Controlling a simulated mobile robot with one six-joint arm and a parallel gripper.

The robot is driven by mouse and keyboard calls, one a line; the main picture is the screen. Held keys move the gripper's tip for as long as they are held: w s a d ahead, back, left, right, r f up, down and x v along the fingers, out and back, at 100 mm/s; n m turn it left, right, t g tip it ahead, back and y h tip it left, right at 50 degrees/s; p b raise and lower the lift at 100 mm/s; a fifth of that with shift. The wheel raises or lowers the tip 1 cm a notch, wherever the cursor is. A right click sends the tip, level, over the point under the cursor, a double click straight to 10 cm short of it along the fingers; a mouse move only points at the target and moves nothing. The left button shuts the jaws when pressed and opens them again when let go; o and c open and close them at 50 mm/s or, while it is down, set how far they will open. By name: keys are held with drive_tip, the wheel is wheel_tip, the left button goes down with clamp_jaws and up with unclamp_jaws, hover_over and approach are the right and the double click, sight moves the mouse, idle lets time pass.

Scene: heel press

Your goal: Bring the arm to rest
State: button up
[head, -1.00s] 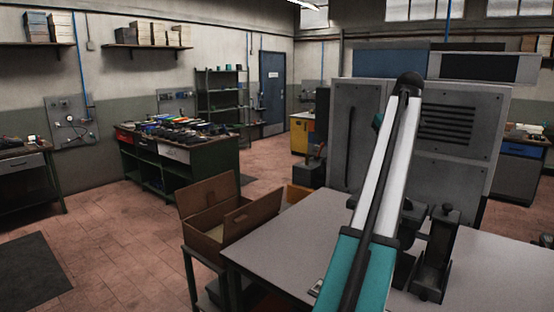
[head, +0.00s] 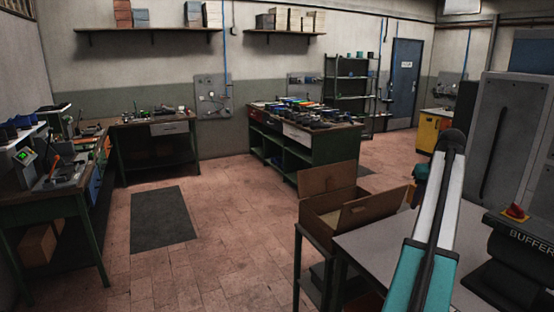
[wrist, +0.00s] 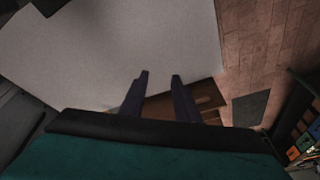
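My arm shows in the head view as a white and teal link, raised over the grey table (head: 374,246) at the right. My gripper (wrist: 160,76) shows in the wrist view with its two dark fingers apart and nothing between them. It hangs above the grey table top, which also fills much of the wrist view (wrist: 110,50).
An open cardboard box (head: 342,212) stands on a stand left of the table. A machine part marked BUFFER (head: 520,238) is at the right edge. A green workbench (head: 305,152) stands farther back. The tiled floor at left centre is clear around a dark mat (head: 162,217).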

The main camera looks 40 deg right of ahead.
drive_tip(key=w+a+f+n+y, duration=0.2)
drive_tip(key=w+a+f+n, duration=0.1)
drive_tip(key=w+a+f, duration=1.9)
drive_tip(key=w+a+f+n+g, duration=0.15)
drive_tip(key=a+f, duration=0.35)
drive_tip(key=a, duration=0.6)
drive_tip(key=w+a+f+n, duration=0.1)
drive_tip(key=w+a+f, duration=0.3)
drive_tip(key=a, duration=0.7)
drive_tip(key=w+a+f+n+g, duration=0.1)
drive_tip(key=a+f, duration=0.5)
drive_tip(key=a, duration=0.5)
drive_tip(key=s+a+f+n, duration=0.1)
drive_tip(key=s+a+f, duration=0.35)
drive_tip(key=a, duration=0.55)
drive_tip(key=s+a+f+n, duration=0.1)
drive_tip(key=s+a+f, duration=0.3)
drive_tip(key=a, duration=0.5)
drive_tip(key=s+f+g+b, duration=0.4)
drive_tip(key=s+f+g, duration=0.2)
drive_tip(key=s+f, duration=1.7)
drive_tip(key=shift+s+f+b, duration=0.25)
drive_tip(key=shift+s+b, duration=0.15)
drive_tip(key=shift+s, duration=0.65)
